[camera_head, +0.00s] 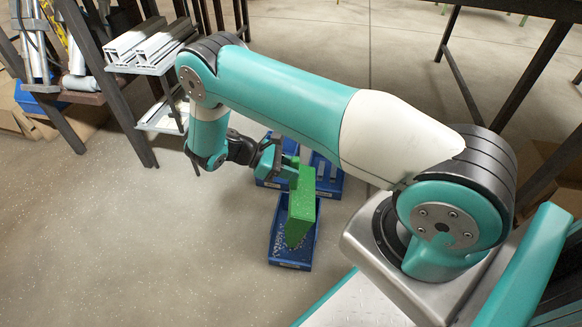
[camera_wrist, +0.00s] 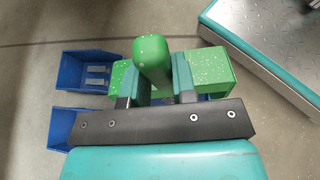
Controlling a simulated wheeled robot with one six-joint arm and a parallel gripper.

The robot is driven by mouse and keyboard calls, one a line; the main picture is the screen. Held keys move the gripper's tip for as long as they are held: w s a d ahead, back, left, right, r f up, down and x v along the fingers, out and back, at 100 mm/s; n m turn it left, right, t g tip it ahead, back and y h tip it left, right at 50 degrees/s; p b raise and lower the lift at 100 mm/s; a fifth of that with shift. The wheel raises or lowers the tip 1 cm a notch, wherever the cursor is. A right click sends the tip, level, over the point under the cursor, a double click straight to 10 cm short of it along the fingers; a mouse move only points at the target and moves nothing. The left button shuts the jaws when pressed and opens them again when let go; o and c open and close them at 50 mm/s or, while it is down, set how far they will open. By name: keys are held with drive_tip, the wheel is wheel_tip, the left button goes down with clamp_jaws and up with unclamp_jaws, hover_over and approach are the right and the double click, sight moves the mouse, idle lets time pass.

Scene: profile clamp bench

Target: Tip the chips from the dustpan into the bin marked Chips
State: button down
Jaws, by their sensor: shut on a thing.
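My gripper (camera_head: 281,163) is shut on the handle of the green dustpan (camera_head: 304,197). The dustpan is tilted steeply, its pan hanging down over the nearest blue bin (camera_head: 290,264). Small grey chips lie in that bin around the dustpan's lower end; any label on it is too small to read. In the wrist view the dustpan's green handle (camera_wrist: 152,62) stands between the jaws of my gripper (camera_wrist: 154,88), and chip specks show on the pan (camera_wrist: 212,72). The pan's inside is mostly hidden, so I cannot tell how many chips it holds.
Other blue bins stand just behind, one (camera_head: 327,182) with pale metal pieces. A dark-framed rack (camera_head: 130,110) with aluminium profiles (camera_head: 150,42) is at the left. A dark table frame (camera_head: 470,95) stands at the right. The floor at front left is clear.

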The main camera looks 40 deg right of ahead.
sight(294, 158)
drive_tip(key=r+p, duration=0.1)
drive_tip(key=p, duration=0.2)
drive_tip(key=shift+d+r+t+y, duration=0.1)
drive_tip(key=shift+r+t+y, duration=0.2)
drive_tip(key=shift+r, duration=0.05)
wheel_tip(294, 158, up, 4)
drive_tip(key=t+y+p, duration=0.2)
drive_tip(key=p, duration=0.3)
drive_tip(key=t+y+p, duration=0.2)
drive_tip(key=p, duration=0.4)
drive_tip(key=shift+f+y, duration=0.2)
drive_tip(key=shift+y, duration=0.2)
wheel_tip(294, 158, up, 2)
drive_tip(key=t+y+p, duration=0.3)
drive_tip(key=t+p, duration=0.1)
drive_tip(key=p, duration=0.1)
drive_tip(key=shift+s+r+y, duration=0.1)
drive_tip(key=shift+r+y, duration=0.1)
drive_tip(key=shift+y, duration=0.2)
drive_tip(key=shift+r+t+y, duration=0.2)
drive_tip(key=shift+t+y, duration=0.5)
drive_tip(key=shift+w, duration=0.2)
